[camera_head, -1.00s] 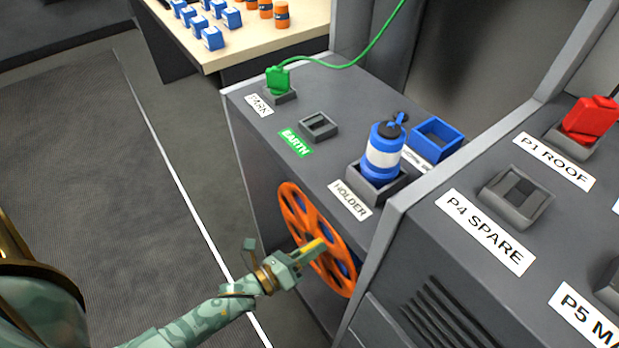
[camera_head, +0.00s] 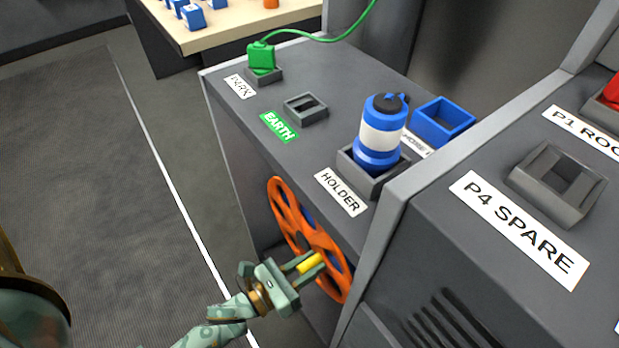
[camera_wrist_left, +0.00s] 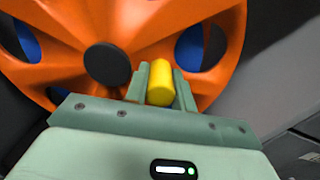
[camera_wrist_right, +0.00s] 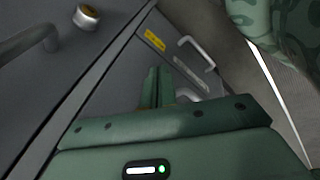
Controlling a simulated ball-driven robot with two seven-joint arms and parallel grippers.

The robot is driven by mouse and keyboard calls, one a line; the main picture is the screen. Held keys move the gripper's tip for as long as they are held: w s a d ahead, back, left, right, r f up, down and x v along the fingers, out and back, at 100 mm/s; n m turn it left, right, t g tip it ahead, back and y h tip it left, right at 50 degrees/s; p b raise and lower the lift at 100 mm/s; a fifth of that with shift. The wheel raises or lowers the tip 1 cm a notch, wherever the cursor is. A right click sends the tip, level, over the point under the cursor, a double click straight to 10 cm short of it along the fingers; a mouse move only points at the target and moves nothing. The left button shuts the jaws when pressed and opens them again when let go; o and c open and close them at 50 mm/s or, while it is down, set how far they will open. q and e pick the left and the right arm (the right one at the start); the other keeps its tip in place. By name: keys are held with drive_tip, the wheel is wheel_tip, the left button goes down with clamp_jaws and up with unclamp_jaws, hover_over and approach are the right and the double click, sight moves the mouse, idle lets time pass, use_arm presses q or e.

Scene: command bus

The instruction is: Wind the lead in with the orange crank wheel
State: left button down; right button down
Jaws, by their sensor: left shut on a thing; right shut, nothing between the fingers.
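The orange crank wheel (camera_head: 283,205) is mounted upright on the side of the grey cabinet in the head view. It has a dark hub and fills much of the left wrist view (camera_wrist_left: 70,35). My left gripper (camera_head: 305,268) is shut on the wheel's yellow handle (camera_wrist_left: 160,84), with one finger on each side. The green lead (camera_head: 325,39) runs up and away from a green plug (camera_head: 261,57) in the PARK socket. My right gripper (camera_wrist_right: 156,88) shows only in its wrist view, shut and empty in front of a grey panel.
A blue and white bottle (camera_head: 381,135) stands in the HOLDER socket above the wheel. Beside it is an open blue box (camera_head: 441,122). The EARTH socket (camera_head: 305,108) is empty. The P4 SPARE socket (camera_head: 556,184) lies at right. Open floor lies left of the cabinet.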

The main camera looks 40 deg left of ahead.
idle(0.3)
use_arm(q)
drive_tip(key=c, duration=1.5)
unclamp_jaws()
drive_tip(key=shift+o, duration=0.2)
